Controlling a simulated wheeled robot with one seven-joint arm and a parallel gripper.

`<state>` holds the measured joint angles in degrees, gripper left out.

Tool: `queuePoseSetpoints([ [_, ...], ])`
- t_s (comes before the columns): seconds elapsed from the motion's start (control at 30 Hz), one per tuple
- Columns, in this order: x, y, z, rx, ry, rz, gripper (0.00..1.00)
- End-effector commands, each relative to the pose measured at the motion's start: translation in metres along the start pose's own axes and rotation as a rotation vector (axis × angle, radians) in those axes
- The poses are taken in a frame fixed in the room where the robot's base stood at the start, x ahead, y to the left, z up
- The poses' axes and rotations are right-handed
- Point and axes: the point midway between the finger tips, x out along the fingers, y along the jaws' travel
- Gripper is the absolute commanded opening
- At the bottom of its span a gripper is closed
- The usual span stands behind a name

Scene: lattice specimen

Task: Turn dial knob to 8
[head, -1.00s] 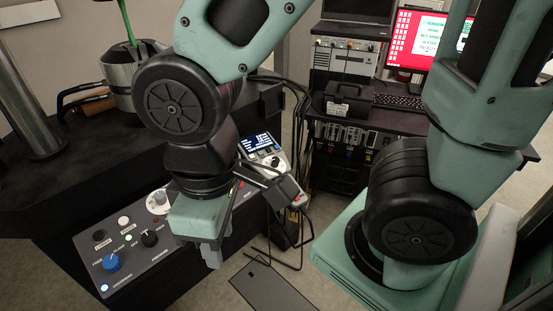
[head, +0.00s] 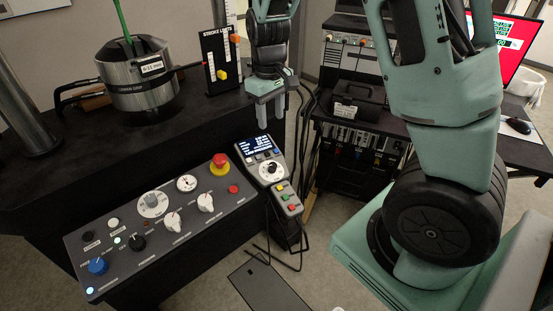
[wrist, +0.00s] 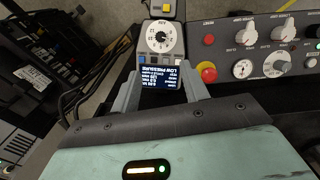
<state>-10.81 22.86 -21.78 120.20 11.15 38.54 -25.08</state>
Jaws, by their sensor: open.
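A grey handset (head: 268,172) with a lit screen stands at the right end of the control panel. It carries a white numbered dial with a dark centre knob (head: 271,169), which also shows in the wrist view (wrist: 160,39) just beyond the screen. Which number the knob points at is too small to tell. My gripper (head: 272,121) is above and behind the handset, fingers pointing down, open and empty. In the wrist view its fingers (wrist: 163,88) flank the handset's screen, apart from the dial. Another round silver dial (head: 152,204) sits on the panel.
The sloped control panel (head: 190,226) has several knobs and a red stop button (head: 220,161). A black stroke-limit stand (head: 221,62) and a metal cylinder (head: 140,75) are on the dark bench. Cables hang right of the handset.

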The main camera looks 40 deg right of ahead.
Motion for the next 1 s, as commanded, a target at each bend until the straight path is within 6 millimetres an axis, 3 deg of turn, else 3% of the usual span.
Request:
queuePoseSetpoints([
  [0.7,0.139,-0.002,0.002,0.000,-0.005,-0.002,0.45],
  [1.0,0.165,-0.002,0.001,0.000,0.000,-0.002,0.45],
])
